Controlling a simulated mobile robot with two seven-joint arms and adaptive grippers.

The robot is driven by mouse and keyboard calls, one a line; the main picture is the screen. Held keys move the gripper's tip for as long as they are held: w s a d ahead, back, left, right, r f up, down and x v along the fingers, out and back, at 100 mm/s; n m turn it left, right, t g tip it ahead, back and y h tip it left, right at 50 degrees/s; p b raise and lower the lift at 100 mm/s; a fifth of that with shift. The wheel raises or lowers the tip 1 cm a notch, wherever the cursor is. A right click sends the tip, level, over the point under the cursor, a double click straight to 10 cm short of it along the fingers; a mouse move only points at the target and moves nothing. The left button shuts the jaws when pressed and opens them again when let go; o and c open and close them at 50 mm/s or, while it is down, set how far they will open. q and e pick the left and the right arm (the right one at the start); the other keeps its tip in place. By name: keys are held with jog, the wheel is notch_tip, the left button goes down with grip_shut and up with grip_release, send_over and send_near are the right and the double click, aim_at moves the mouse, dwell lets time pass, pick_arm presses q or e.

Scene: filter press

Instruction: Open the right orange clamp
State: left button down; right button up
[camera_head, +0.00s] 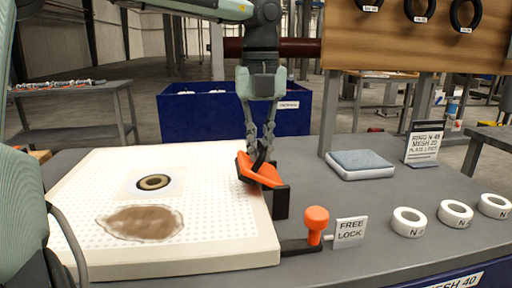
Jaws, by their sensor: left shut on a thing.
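An orange clamp (247,168) with a black bracket (281,203) sits at the right edge of the white perforated filter plate (215,245). My left gripper (264,158) reaches down from above and is shut on the orange clamp's handle. The fingers hide part of the handle, and the handle looks tilted. An orange knob (317,218) stands on a black base at the plate's near right corner, beside a white "FREE LOCK" sign (349,232). My right gripper is not in view.
The plate bears a brown patch (140,223) and a dark ring (153,182). White rings (409,222) lie along the grey table's right side. A grey-blue pad (360,163) and a text sign (423,142) stand behind. A blue bin (190,112) is beyond the table.

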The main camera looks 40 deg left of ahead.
pick_arm(q)
jog(key=shift+w+d, duration=0.4)
jog(key=shift+d, duration=0.05)
jog(key=shift+w, duration=0.1)
jog(key=c, duration=2.3)
grip_release()
jog(key=shift+w+d+r+p, duration=0.1)
jog(key=shift+w+d+p, duration=0.2)
jog(key=shift+w+d, duration=0.2)
jog(key=shift+w, duration=0.1)
grip_shut()
grip_release()
jog(key=shift+w+d+r, duration=0.2)
jog(key=shift+w+d, duration=0.2)
jog(key=shift+w, duration=0.4)
grip_shut()
